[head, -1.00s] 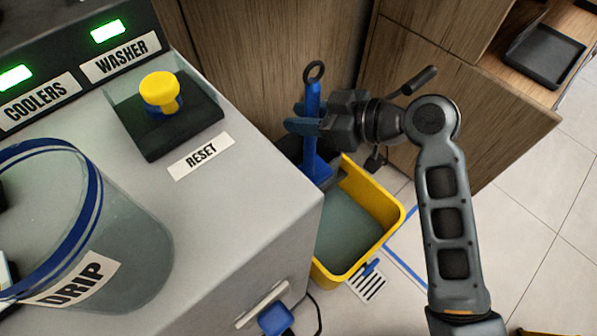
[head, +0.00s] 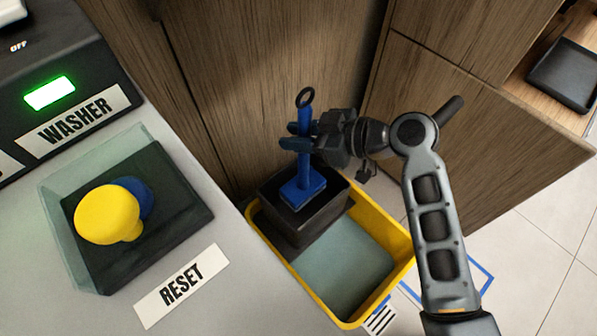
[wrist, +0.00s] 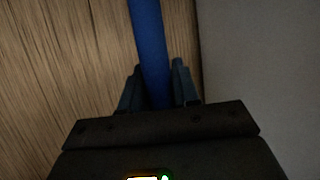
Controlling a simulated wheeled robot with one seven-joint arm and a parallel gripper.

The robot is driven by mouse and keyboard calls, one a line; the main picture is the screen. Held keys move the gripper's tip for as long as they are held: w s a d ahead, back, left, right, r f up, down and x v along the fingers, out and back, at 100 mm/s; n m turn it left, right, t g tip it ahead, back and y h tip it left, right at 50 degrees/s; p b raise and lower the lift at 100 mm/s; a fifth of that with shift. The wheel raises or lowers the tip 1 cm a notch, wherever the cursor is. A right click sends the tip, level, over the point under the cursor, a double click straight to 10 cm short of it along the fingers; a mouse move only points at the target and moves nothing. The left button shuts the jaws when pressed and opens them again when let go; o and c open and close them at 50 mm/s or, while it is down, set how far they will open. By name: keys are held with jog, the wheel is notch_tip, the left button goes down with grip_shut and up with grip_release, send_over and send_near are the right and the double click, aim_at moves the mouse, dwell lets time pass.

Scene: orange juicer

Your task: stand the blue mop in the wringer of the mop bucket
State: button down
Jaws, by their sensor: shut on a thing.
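The blue mop (head: 303,160) is upright, with a black ring at its top and a wide blue block at its lower end. My gripper (head: 299,138) is shut on its handle, which also shows between the fingers in the wrist view (wrist: 150,50). The yellow mop bucket (head: 405,246) stands on the floor with grey-green water in it. The black wringer (head: 300,226) sits at the bucket's back left. The mop's block shows over the wringer's top; I cannot tell whether it rests inside or hovers just above.
The grey machine with the yellow RESET knob (head: 108,214) stands close on the left. Wooden cabinet panels (head: 270,60) rise behind the bucket. A black tray (head: 566,75) sits on a shelf at the right. Tiled floor (head: 530,250) is open at the right.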

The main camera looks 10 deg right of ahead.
notch_tip(320, 180, down, 11)
jog(key=b, duration=0.3)
jog(key=shift+r, duration=0.15)
jog(key=shift+f, duration=0.2)
jog(key=c, duration=0.8)
grip_release()
jog(key=shift+r, duration=0.1)
jog(key=shift+r, duration=0.15)
jog(key=p+v, duration=0.3)
jog(key=v, duration=0.9)
